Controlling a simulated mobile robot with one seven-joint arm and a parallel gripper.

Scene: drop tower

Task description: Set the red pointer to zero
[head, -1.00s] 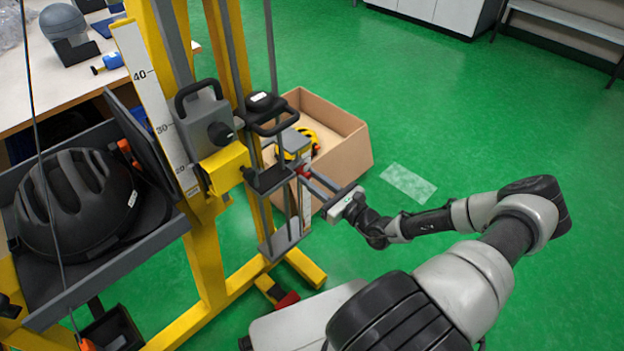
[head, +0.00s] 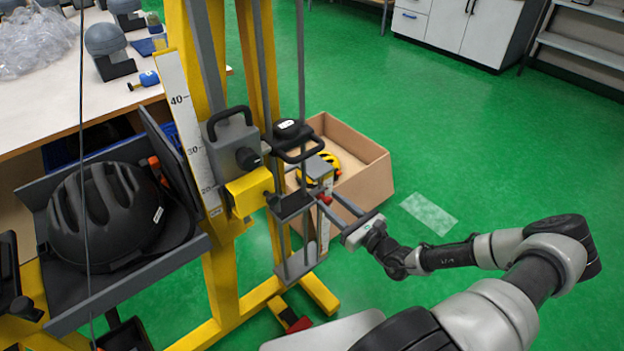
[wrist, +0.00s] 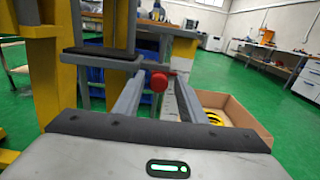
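The red pointer shows as a round red knob (wrist: 159,83) in the wrist view, in front of a pale scale strip (wrist: 172,98). In the head view it is a small red spot (head: 325,199) at the low part of the yellow drop tower (head: 217,270). My gripper (wrist: 158,76) is open, with one finger on each side of the knob and a visible gap to both. It also shows in the head view (head: 329,197), reaching in from the right. Where the pointer stands on its scale is too small to read.
A long numbered scale (head: 187,120) runs up the tower. A grey carriage with a handle (head: 230,140) is beside it. A black helmet (head: 105,215) lies in a grey tray at left. A cardboard box (head: 370,180) stands behind my gripper. The green floor at right is clear.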

